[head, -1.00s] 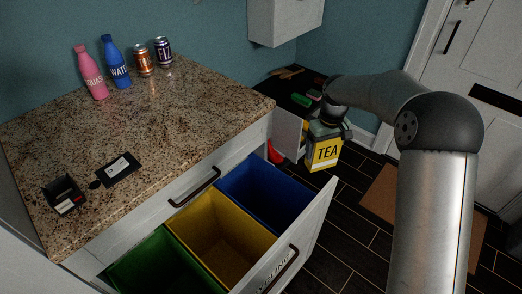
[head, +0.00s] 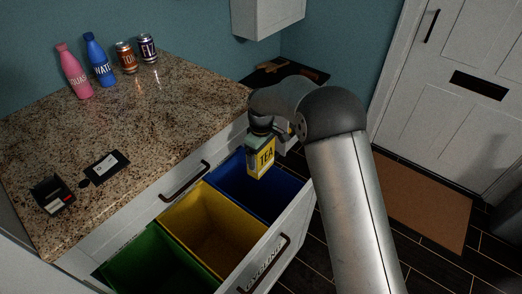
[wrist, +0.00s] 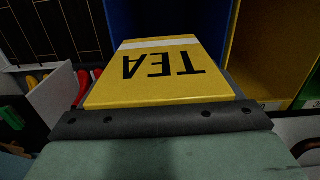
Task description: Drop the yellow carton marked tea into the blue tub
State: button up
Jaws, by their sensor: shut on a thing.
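The yellow carton marked TEA (head: 261,159) hangs from my gripper (head: 262,139) in the head view, over the blue tub (head: 245,192). The tub is the rear right one in the pulled-out drawer. In the wrist view the carton (wrist: 160,72) fills the middle, its lettering upside down, with my gripper (wrist: 160,122) shut on its near end. Part of the blue tub (wrist: 170,20) shows beyond the carton. Whether the carton's lower end is below the tub's rim is hard to tell.
The yellow tub (head: 213,232) and green tub (head: 160,270) sit in the same drawer. The granite counter (head: 150,120) holds a pink bottle (head: 74,72), a blue bottle (head: 99,62), two cans and small dark items. A brown mat (head: 425,205) lies on the floor.

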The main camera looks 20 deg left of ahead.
jog(key=shift+f, duration=0.8)
jog(key=o, duration=0.8)
jog(key=shift+r, duration=0.1)
notch_tip(320, 180, up, 16)
jog(key=shift+r, duration=0.65)
